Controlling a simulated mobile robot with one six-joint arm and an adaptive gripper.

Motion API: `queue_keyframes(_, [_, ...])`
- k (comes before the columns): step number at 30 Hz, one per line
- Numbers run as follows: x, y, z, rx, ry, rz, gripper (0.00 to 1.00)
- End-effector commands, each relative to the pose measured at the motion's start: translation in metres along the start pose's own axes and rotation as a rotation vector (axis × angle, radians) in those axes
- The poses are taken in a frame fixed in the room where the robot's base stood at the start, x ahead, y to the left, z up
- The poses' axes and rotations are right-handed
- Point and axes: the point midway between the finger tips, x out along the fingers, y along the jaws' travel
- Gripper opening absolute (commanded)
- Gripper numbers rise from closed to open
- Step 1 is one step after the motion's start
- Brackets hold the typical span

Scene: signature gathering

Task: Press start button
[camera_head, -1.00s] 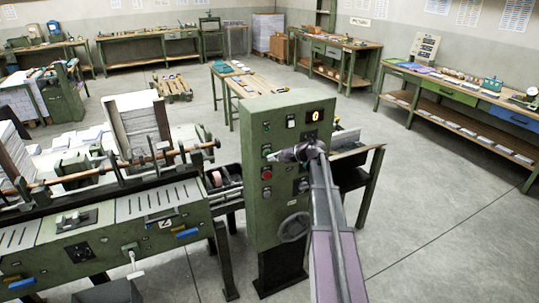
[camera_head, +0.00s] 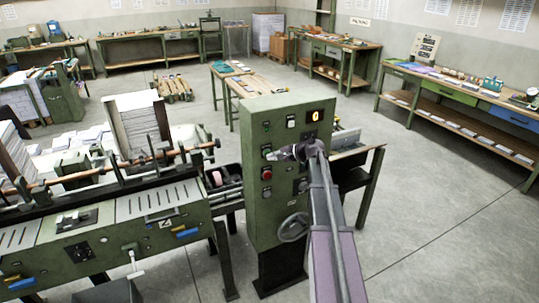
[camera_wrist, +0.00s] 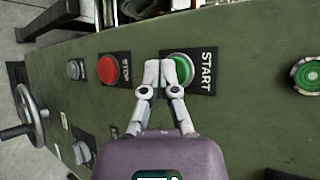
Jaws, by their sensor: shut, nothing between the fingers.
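The green start button (camera_wrist: 184,68) sits on a black plate marked START in the wrist view. My gripper (camera_wrist: 160,72) is shut and empty, its fingertips overlapping the button's left part in that view; whether they touch it I cannot tell. The red stop button (camera_wrist: 108,69) on its STOP plate is just left of the fingers. In the head view my gripper (camera_head: 276,156) points left across the front of the green control cabinet (camera_head: 262,215), and the red button (camera_head: 266,175) shows below it.
Another green round control (camera_wrist: 307,75) is at the right edge of the wrist view. A handwheel (camera_head: 293,227) juts from the cabinet's lower front. The machine bed (camera_head: 150,205) with rods stands to the left. Open floor (camera_head: 430,220) lies to the right.

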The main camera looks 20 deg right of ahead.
Motion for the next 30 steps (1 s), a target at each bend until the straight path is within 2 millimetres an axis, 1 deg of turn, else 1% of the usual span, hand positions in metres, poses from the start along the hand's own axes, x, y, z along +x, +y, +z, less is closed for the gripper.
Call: queue_keyframes(30, [0.005,-0.0039,-0.0045,0.0,0.001,0.0,0.0])
